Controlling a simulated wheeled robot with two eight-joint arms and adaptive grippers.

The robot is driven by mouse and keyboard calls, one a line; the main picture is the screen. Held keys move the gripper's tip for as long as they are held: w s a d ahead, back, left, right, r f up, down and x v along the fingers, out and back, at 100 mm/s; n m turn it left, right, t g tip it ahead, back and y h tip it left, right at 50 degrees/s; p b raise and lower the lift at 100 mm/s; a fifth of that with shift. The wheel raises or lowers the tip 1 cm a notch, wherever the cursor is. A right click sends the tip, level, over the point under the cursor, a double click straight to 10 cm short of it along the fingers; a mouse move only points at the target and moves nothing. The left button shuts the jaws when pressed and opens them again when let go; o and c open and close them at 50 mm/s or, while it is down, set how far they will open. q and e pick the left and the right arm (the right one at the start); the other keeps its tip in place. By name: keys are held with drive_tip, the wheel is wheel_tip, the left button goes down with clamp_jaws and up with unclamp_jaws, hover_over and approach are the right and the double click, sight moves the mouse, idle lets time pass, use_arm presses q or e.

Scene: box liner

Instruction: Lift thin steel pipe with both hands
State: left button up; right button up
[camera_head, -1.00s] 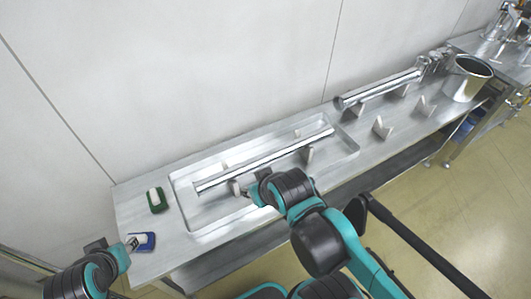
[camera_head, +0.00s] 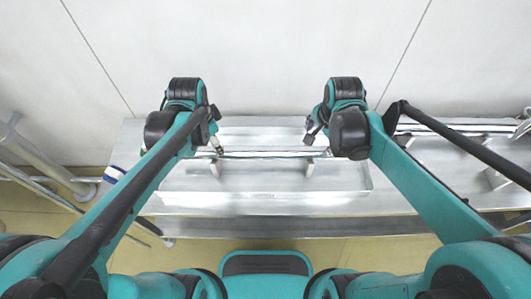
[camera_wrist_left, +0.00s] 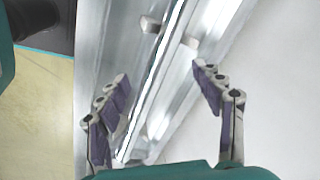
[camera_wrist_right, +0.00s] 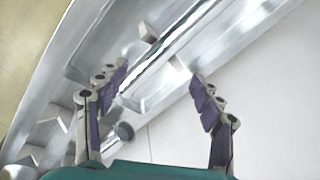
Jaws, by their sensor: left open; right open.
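The thin steel pipe (camera_head: 265,154) lies along a shallow metal tray (camera_head: 345,183), on small supports (camera_head: 215,168). My left gripper (camera_head: 217,144) is over its left part. In the left wrist view, the open left gripper (camera_wrist_left: 160,73) has the pipe (camera_wrist_left: 170,40) running between its fingers as seen. My right gripper (camera_head: 312,134) is near the pipe's right end, partly hidden by its wrist. In the right wrist view, the open right gripper (camera_wrist_right: 158,72) has the pipe (camera_wrist_right: 172,46) end between its fingertips as seen. Contact cannot be told.
The tray sits on a steel bench (camera_head: 300,204) against a pale wall (camera_head: 260,60). A blue and white item (camera_head: 113,174) lies at the bench's left end, partly behind my left arm. More supports (camera_head: 496,179) and another pipe (camera_head: 455,128) are to the right.

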sight(225, 149)
use_arm(q)
drive_tip(key=w+f+m, duration=0.1)
drive_tip(key=f+m, duration=0.1)
drive_tip(key=w+d+f+m+g, duration=0.1)
drive_tip(key=w+f+m, duration=0.1)
drive_tip(key=f, duration=0.1)
drive_tip(key=w+f+m+g, duration=0.1)
drive_tip(key=w+f, duration=0.1)
drive_tip(key=shift+d+f+m+b, duration=0.15)
drive_tip(key=shift+f+m+b, duration=0.2)
drive_tip(key=shift+f+m, duration=0.05)
use_arm(e)
drive_tip(key=w+f+m, duration=0.1)
drive_tip(key=f+m, duration=0.1)
drive_tip(key=w+a+f+m+g, duration=0.1)
drive_tip(key=w+f+m, duration=0.1)
drive_tip(key=f, duration=0.1)
drive_tip(key=w+a+f+m+g, duration=0.1)
drive_tip(key=w+f, duration=0.1)
drive_tip(key=shift+f+m, duration=0.35)
drive_tip(key=shift+m, duration=0.05)
use_arm(q)
drive_tip(key=shift+w+d+f+m+g, duration=0.1)
drive_tip(key=shift+f+m+g, duration=0.2)
drive_tip(key=shift+f+m, duration=0.15)
use_arm(e)
drive_tip(key=shift+w+f+m+g, duration=0.1)
drive_tip(key=shift+f+m+g, duration=0.2)
drive_tip(key=shift+f+m, duration=0.1)
drive_tip(key=shift+a, duration=0.1)
